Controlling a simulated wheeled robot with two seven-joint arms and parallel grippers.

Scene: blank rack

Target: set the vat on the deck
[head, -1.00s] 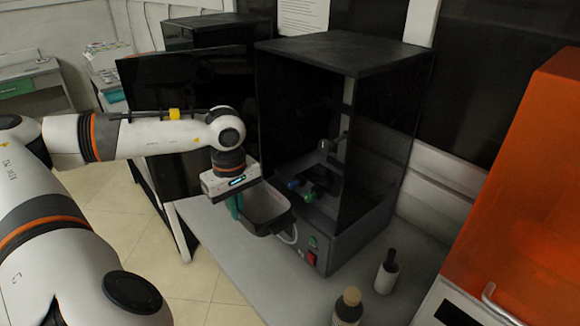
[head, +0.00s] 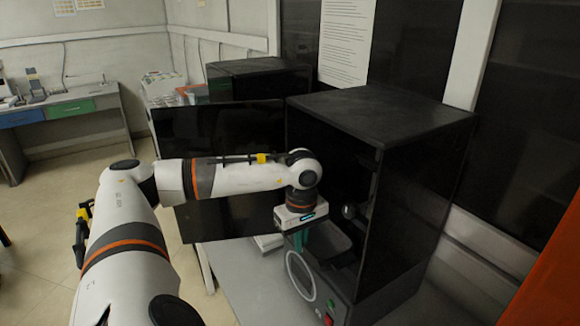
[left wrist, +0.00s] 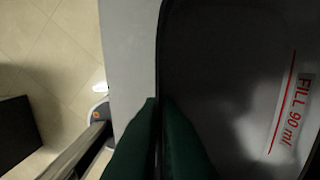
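The vat (head: 328,236) is a grey open tub at the front opening of the black cabinet. My left gripper (head: 301,240) has its green fingers pinched on the vat's near-left rim. In the left wrist view the fingers (left wrist: 160,130) close on either side of the wall of the vat (left wrist: 225,100), whose inside bears a red "FILL 90 ml" label. The deck inside the cabinet is dark and largely hidden behind the vat and cabinet front, so I cannot tell whether the vat touches it. My right gripper is out of view.
The black cabinet (head: 385,115) stands on a pale bench (head: 228,272), its dark door panel (head: 232,135) swung open to the left. Its front carries a white ring (head: 290,270), a green button and a red switch (head: 328,319). An orange cover (head: 555,275) stands at the right.

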